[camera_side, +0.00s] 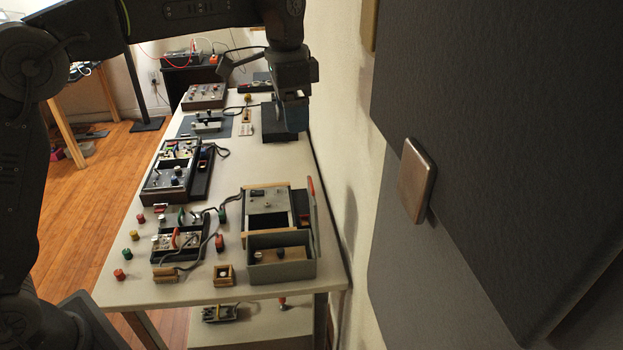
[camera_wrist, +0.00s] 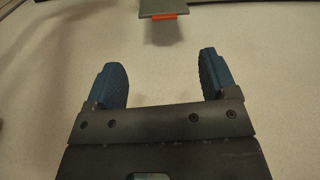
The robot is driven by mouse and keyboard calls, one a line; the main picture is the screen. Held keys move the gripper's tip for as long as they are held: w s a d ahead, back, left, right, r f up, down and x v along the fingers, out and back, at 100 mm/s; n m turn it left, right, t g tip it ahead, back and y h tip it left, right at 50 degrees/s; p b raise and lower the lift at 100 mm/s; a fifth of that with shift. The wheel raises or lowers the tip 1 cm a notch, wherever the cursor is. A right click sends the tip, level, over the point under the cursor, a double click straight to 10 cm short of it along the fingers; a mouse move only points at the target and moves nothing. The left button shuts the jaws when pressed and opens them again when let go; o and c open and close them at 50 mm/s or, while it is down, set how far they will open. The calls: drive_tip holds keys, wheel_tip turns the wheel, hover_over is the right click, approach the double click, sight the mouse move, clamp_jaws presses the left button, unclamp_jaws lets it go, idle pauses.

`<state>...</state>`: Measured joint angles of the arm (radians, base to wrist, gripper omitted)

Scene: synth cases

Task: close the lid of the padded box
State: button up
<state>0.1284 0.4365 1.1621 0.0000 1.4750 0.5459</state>
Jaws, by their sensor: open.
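A grey box (camera_side: 282,272) with compartments stands at the near right of the table in the side view. A thin upright panel with a red edge (camera_side: 311,190) stands at its right side, seen nearly edge-on; it looks like a raised lid. I cannot tell whether the box is padded. My gripper (camera_side: 293,118) hangs at the far right of the table, well beyond this box. In the wrist view my gripper (camera_wrist: 166,72) is open, with two blue fingers apart and nothing between them. A grey panel with an orange-red tab (camera_wrist: 164,15) shows ahead of the fingers.
A dark flat case (camera_side: 278,135) lies under or behind my gripper. Equipment panels (camera_side: 172,172) line the table's left side, with cables and small coloured knobs nearer. A wall runs close along the right. The middle of the table (camera_side: 255,165) is clear.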

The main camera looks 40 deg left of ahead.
sight(311, 183)
drive_tip(key=shift+m+g, duration=0.4)
drive_tip(key=shift+m, duration=0.2)
drive_tip(key=w+f, duration=0.1)
drive_tip(key=f, duration=0.4)
drive_tip(key=w+d+f, duration=0.1)
drive_tip(key=f, duration=0.5)
drive_tip(key=w+f, duration=0.1)
drive_tip(key=f, duration=0.4)
drive_tip(key=shift+w+d+f, duration=0.3)
drive_tip(key=shift+f, duration=0.1)
drive_tip(key=shift+c, duration=0.4)
drive_tip(key=c, duration=1.2)
